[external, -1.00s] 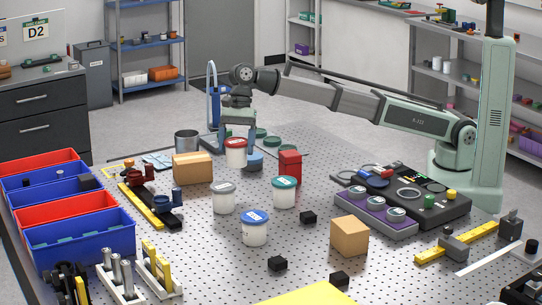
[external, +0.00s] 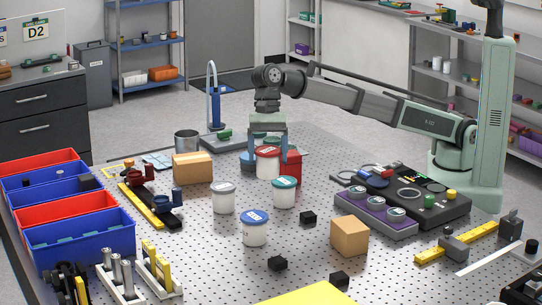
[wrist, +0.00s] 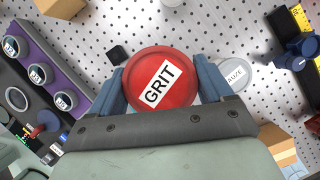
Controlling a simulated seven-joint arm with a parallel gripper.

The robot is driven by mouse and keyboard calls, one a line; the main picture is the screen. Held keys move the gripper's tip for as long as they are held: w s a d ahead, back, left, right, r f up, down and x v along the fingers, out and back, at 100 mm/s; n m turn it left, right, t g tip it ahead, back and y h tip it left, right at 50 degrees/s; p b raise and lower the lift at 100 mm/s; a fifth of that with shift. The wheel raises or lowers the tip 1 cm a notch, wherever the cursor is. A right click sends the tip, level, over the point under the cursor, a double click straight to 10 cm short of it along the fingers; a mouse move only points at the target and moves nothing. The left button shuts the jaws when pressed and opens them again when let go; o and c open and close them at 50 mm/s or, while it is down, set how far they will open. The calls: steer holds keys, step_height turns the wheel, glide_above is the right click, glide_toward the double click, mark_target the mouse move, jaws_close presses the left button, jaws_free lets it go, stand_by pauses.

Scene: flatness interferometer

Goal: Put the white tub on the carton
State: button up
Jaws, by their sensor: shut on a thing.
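My gripper (external: 267,145) is shut on a white tub with a red lid (external: 267,163). In the wrist view its lid (wrist: 160,80) reads GRIT and sits between the blue fingers. The tub is upright; its height above the table is hard to tell. A white tub with a pale grey-white lid (external: 223,198) stands on the table to the left and nearer the camera; it also shows in the wrist view (wrist: 235,75). One brown carton (external: 192,167) is at left, another (external: 350,236) at front right. Both tops are bare.
Tubs with a teal lid (external: 285,192) and a blue lid (external: 255,228) stand in front of my gripper. A red box (external: 292,166) is just right of the held tub. Small black blocks (external: 308,218) lie around the front carton. A purple rack (external: 376,211) stands right.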

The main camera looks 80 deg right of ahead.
steer(key=s+a+r+n, duration=0.2)
steer(key=s+a+r, duration=0.1)
steer(key=s+a, duration=0.9)
step_height(320, 180, up, 2)
glide_above(350, 224)
steer(key=shift+m, duration=0.3)
steer(key=shift+f, duration=4.8)
steer(key=shift+f, duration=0.15)
steer(key=o, duration=1.1)
steer(key=v, duration=1.2)
steer(key=shift+w, duration=0.3)
